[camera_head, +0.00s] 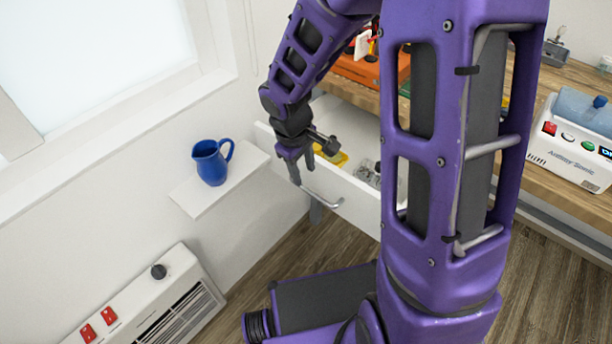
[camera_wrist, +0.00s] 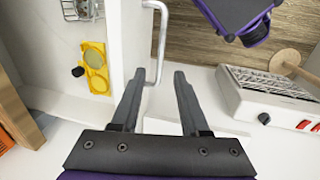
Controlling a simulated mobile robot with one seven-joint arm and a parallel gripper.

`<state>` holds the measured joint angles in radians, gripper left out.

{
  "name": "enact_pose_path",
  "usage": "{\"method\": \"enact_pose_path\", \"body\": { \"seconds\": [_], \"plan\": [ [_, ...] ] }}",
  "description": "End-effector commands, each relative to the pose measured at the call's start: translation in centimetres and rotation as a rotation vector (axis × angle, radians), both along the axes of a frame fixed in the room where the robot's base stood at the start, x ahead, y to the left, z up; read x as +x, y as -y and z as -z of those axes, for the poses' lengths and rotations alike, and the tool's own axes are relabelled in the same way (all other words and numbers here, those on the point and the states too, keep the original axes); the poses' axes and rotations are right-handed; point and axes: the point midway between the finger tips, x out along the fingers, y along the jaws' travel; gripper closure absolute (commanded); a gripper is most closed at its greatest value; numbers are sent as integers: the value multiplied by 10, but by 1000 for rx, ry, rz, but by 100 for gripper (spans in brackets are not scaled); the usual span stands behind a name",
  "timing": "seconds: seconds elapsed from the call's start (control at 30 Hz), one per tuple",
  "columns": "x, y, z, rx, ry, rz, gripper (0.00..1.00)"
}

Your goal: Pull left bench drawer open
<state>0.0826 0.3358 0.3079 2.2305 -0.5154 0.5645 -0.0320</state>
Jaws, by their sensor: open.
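The left bench drawer (camera_head: 358,203) stands pulled out from under the bench, its inside showing. A yellow item and a wire basket lie in it; both also show in the wrist view beside the drawer's white front (camera_wrist: 128,35). A grey bar handle (camera_head: 323,201) is on the front. In the wrist view the handle (camera_wrist: 159,42) reaches down between my fingertips, nearer the left finger. My gripper (camera_wrist: 159,72) is open, with a gap on the handle's right. My gripper (camera_head: 303,172) points down at the handle's left end in the head view. Contact cannot be told.
A blue jug (camera_head: 211,164) stands on a small white wall shelf (camera_head: 187,197) left of the drawer. A white heater (camera_head: 165,300) is at the lower left. The wooden bench (camera_head: 572,83) bears a white device (camera_head: 565,152). My arm hides the drawer's right part.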

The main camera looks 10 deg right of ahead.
Motion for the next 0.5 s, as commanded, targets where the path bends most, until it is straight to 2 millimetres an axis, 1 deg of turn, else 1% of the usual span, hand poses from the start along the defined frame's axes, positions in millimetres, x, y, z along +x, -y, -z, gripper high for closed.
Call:
{"method": "enact_pose_path", "body": {
  "seconds": [0.03, 0.2, 0.33, 0.5],
  "plan": [
    [-1, -2, -19, -1, 5, -1, 55],
    [-6, -8, -58, 0, 4, 0, 55],
    [-9, -11, -82, -1, 4, 1, 55],
    [-11, -14, -100, 0, 1, 0, 55]
  ]
}}
